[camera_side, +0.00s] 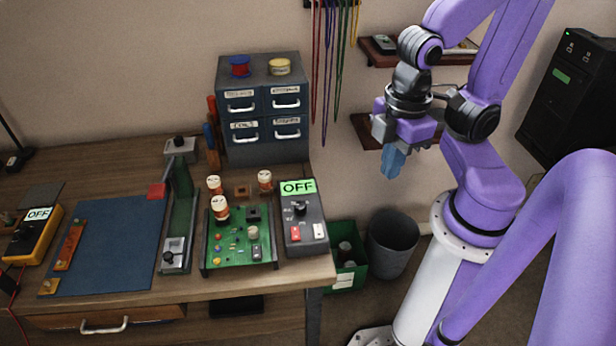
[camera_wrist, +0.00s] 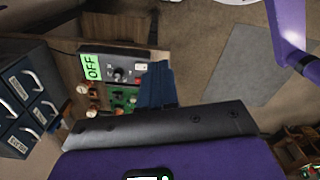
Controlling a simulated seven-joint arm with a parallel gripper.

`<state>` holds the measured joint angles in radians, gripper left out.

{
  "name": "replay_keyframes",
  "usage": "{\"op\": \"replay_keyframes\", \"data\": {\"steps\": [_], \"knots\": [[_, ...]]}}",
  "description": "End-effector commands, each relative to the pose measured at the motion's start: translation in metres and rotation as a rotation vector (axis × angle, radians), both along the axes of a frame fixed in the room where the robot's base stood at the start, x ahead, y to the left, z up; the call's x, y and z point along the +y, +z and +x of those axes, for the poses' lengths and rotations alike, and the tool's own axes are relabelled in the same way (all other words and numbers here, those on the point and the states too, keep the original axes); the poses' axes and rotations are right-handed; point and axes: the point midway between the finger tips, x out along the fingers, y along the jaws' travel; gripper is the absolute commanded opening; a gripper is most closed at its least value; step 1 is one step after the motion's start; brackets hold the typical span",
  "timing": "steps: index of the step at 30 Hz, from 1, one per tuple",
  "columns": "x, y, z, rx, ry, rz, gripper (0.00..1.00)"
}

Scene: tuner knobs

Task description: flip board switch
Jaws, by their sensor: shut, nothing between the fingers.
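A dark grey control box (camera_side: 304,232) stands on the bench at its right end. It has a lit green display (camera_side: 297,187) reading OFF, a black knob (camera_side: 300,208), a red button or switch (camera_side: 295,232) and a white one (camera_side: 319,230). A green circuit board (camera_side: 239,236) with several parts lies just left of it. The box also shows in the wrist view (camera_wrist: 120,62), with the board (camera_wrist: 122,100) partly hidden by my gripper. My gripper (camera_side: 392,170) has blue fingers, shut and empty, in the air right of and above the box, touching nothing.
A drawer cabinet (camera_side: 265,110) stands behind the board. A green clamp-like tool (camera_side: 178,215), blue mat (camera_side: 110,245) and yellow meter (camera_side: 34,236) lie to the left. A green bin (camera_side: 346,266) and grey bin (camera_side: 392,245) stand on the floor. The air between gripper and box looks clear.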

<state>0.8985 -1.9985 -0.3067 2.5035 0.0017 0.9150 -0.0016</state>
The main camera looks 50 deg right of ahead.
Motion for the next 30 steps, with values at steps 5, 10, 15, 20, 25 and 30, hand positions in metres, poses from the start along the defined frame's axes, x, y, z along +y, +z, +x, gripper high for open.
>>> {"op": "replay_keyframes", "data": {"steps": [5, 10, 15, 20, 25, 30], "knots": [[0.0, 0.0, 0.0, 0.0, 0.0, 0.0, 0.0], [0.003, 0.0, 0.003, 0.004, 0.014, 0.0, 0.0], [0.018, 0.001, 0.017, 0.024, 0.113, 0.002, 0.0], [0.041, 0.0, 0.04, 0.055, 0.272, 0.017, 0.0], [0.065, -0.004, 0.068, 0.082, 0.449, 0.045, 0.0], [0.087, -0.011, 0.098, 0.099, 0.625, 0.085, 0.0]]}}
